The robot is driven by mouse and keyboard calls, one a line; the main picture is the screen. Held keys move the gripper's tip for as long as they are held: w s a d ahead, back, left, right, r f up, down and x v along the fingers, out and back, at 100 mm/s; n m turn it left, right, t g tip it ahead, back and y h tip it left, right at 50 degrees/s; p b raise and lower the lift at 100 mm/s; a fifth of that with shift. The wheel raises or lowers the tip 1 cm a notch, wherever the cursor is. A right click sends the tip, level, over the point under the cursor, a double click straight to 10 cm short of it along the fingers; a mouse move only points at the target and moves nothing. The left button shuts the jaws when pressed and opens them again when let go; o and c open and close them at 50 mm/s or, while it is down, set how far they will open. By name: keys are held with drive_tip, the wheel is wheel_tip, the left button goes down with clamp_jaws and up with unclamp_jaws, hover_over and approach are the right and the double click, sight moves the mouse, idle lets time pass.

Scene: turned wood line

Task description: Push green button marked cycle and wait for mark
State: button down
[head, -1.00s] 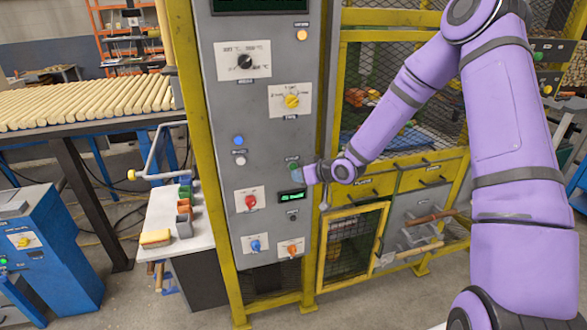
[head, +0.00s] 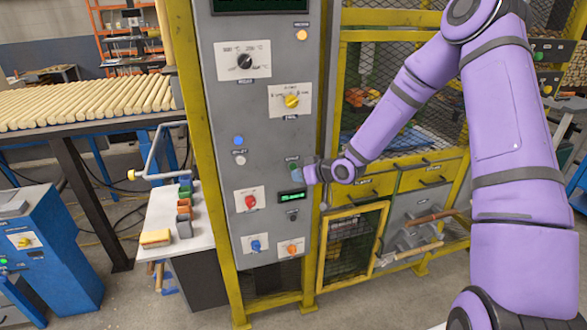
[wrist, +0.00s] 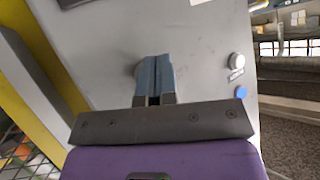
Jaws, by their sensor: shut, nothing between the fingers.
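The grey control panel (head: 262,130) stands upright in a yellow frame. A green button (head: 293,167) sits on its right side under a small dark label, too small to read, and is mostly hidden by my fingers. My gripper (head: 297,174) is shut and empty, with its fingertips at the button. In the wrist view, the shut blue-grey fingers (wrist: 155,76) point at the panel face, and a round grey edge shows just left of them. I cannot tell whether the button is pressed in. A small display (head: 291,197) below shows green characters.
A red knob (head: 250,201), a blue knob (head: 256,245) and an orange knob (head: 292,250) are lower on the panel. A blue button (head: 238,140) and a white button (head: 240,160) are to the left. Yellow-framed mesh guarding stands right of the panel, behind my arm.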

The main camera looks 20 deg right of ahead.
drive_tip(key=shift+w, duration=0.15)
idle(0.5)
drive_tip(key=shift+w, duration=0.3)
drive_tip(key=shift+w, duration=0.35)
idle(0.7)
drive_tip(key=shift+s, duration=0.8)
drive_tip(key=s, duration=0.5)
idle(0.5)
drive_tip(key=shift+r, duration=0.1)
idle(0.4)
